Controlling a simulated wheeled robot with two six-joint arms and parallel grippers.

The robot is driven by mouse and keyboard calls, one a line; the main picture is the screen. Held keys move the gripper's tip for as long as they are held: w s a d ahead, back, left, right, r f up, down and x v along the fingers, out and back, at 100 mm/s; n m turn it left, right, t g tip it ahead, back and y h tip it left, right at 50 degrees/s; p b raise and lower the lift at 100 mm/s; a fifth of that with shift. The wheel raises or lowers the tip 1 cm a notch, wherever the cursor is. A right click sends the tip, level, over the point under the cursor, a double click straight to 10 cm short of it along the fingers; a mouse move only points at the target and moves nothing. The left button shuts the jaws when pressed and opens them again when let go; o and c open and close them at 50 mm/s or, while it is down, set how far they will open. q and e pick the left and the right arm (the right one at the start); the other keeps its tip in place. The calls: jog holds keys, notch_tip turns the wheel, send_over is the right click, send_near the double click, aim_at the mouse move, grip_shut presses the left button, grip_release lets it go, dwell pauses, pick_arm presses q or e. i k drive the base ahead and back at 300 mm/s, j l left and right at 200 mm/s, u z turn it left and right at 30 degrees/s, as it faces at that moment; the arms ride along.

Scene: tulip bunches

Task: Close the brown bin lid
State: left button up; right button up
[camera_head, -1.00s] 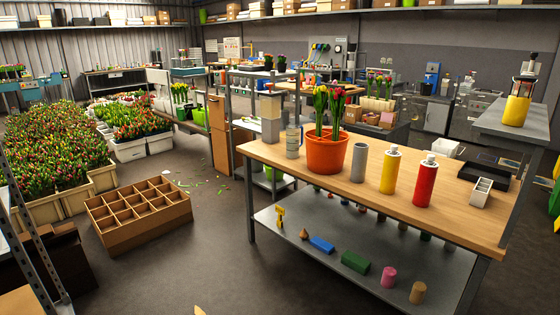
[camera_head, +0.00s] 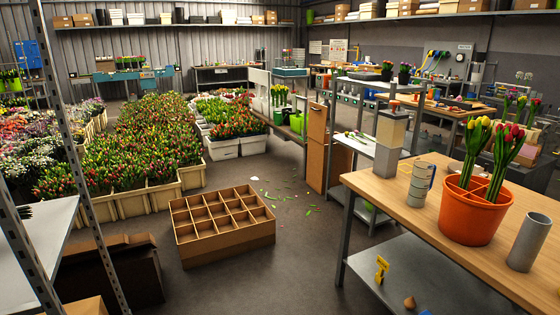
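No bin with a clearly readable lid shows. A dark brown box (camera_head: 122,276) stands on the floor at the lower left, partly hidden behind a grey metal post; I cannot tell whether it is a bin or how its top stands. A tall light brown box-like unit (camera_head: 318,150) stands on the floor beyond the workbench; whether it has a lid is unclear. Neither of my grippers is in view.
A divided cardboard crate (camera_head: 224,250) sits on open grey floor in the middle. A wooden workbench (camera_head: 385,195) with an orange tulip pot (camera_head: 474,217) fills the right. Tulip crates (camera_head: 130,204) stand at left behind a metal rack post (camera_head: 72,150). Plant scraps lie beyond the crate.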

aim_at(317, 117)
jog(key=i+u, duration=0.1)
jog(key=i, duration=0.85)
jog(key=i+l+u, duration=0.1)
jog(key=i, duration=0.8)
jog(key=i+z, duration=0.1)
jog(key=i, duration=0.8)
jog(key=i+j+z, duration=0.1)
jog(key=i, duration=0.8)
jog(key=i+z, duration=0.25)
jog(key=i, duration=0.15)
jog(key=i+j+z, duration=0.2)
jog(key=i, duration=0.2)
jog(key=i+j+z, duration=0.25)
jog(key=i, duration=0.15)
